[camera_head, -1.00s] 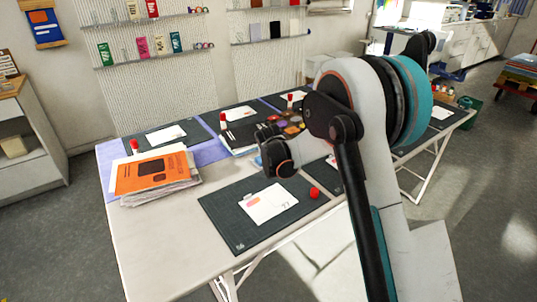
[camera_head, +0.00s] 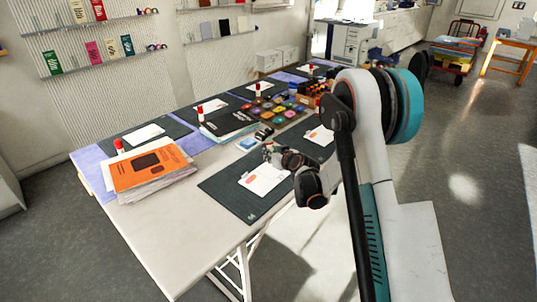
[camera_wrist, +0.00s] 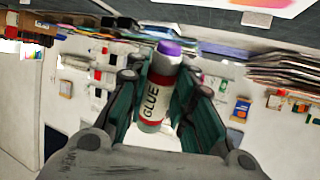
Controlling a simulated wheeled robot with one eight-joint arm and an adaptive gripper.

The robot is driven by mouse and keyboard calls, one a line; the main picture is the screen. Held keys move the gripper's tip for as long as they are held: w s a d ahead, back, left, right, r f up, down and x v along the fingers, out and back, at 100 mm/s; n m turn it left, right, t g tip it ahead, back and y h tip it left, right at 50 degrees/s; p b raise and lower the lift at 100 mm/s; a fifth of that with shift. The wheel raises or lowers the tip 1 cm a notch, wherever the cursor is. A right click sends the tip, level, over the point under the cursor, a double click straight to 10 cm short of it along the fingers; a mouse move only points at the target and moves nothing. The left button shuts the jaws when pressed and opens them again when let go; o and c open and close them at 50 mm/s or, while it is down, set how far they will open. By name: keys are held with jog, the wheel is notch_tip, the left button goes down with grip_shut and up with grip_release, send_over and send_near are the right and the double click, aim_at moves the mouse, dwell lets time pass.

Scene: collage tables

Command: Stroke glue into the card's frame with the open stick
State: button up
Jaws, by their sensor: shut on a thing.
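My gripper (camera_wrist: 160,85) is shut on the glue stick (camera_wrist: 154,103). The stick has no cap, and its purple glue end (camera_wrist: 168,47) points toward the dark mat at the top of the wrist view. In the head view my gripper (camera_head: 270,152) is above the far side of the near mat, close to the card (camera_head: 262,181). The card is white with a small orange-pink patch. Part of the card (camera_wrist: 262,5) shows at the top right edge of the wrist view. The stick cannot be made out in the head view. Contact with the card is not visible.
The card lies on a dark cutting mat (camera_head: 228,190). A stack with an orange cover (camera_head: 140,172) is at the left. A tray of coloured pots (camera_head: 283,112) and several red-and-white glue sticks (camera_head: 200,113) stand farther back. The table's front left (camera_head: 170,232) is clear.

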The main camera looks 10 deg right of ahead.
jog(key=shift+f+b, duration=1.35)
jog(key=shift+f, duration=1.45)
jog(key=shift+s, duration=0.1)
jog(key=shift+f, duration=0.55)
jog(key=shift+a, duration=0.1)
jog(key=shift+w+a, duration=0.45)
jog(key=shift+w, duration=0.2)
jog(key=shift+w+a, duration=0.45)
jog(key=shift+w, duration=0.2)
jog(key=shift+w+a, duration=0.45)
jog(key=shift+w, duration=0.2)
jog(key=shift+a, duration=0.1)
